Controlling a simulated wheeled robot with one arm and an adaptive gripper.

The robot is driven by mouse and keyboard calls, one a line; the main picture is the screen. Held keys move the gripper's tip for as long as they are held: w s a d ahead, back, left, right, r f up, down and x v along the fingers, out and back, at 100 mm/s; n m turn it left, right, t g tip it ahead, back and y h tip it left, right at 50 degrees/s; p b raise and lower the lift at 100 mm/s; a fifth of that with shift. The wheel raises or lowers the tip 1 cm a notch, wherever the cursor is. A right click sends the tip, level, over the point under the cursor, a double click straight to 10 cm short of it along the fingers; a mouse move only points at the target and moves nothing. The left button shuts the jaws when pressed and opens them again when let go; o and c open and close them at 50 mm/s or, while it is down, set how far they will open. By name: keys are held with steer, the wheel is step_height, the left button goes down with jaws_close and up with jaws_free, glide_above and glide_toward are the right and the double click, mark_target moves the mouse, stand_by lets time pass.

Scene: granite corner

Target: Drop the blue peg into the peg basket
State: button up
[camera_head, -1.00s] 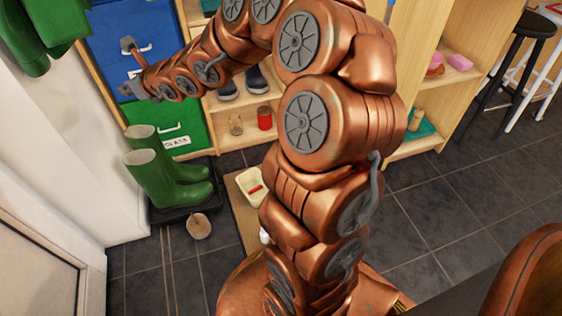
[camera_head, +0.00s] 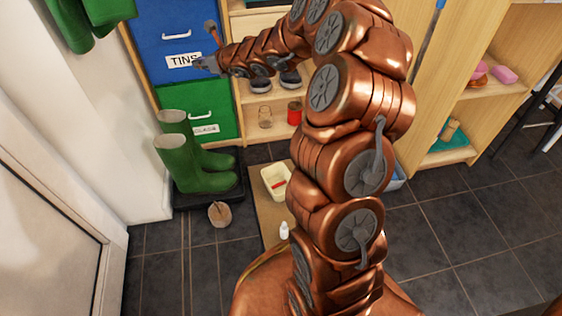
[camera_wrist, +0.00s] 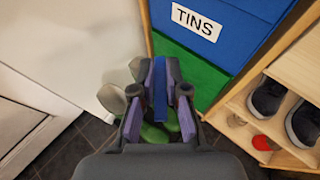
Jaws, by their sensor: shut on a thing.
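My gripper (camera_head: 205,64) is held up in front of the blue drawer marked TINS, left of the shelves. The tub does not show in the wrist view.
Green boots (camera_head: 190,165) stand on a dark tray below my gripper. A round wooden thing (camera_head: 220,214) and a small white bottle (camera_head: 284,231) lie nearer. Shelves with dark shoes (camera_wrist: 268,97) and a red can (camera_head: 295,113) are to the right. Dark floor tiles are open at right.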

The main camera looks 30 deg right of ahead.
steer(key=w+d+f+n+y, duration=0.1)
steer(key=d+f, duration=0.6)
steer(key=f, duration=0.4)
steer(key=d+f+n+y, duration=0.1)
steer(key=d+f, duration=0.5)
steer(key=f, duration=0.5)
steer(key=shift+s+d+f+n+g+y+b, duration=0.65)
steer(key=shift+s+f, duration=1.95)
steer(key=shift+f, duration=2.2)
steer(key=shift+s+d+f+n+g+y+b, duration=0.3)
steer(key=shift+s+d+f, duration=0.5)
steer(key=shift+s+f, duration=2.95)
steer(key=shift+s+d+f+n+g+y+b, duration=0.3)
steer(key=shift+s+d+f+b, duration=0.8)
steer(key=shift+f, duration=4.8)
steer(key=shift+s+a+p, duration=0.35)
steer(key=shift+s+p, duration=0.05)
steer(key=shift+p, duration=0.05)
steer(key=o, duration=0.8)
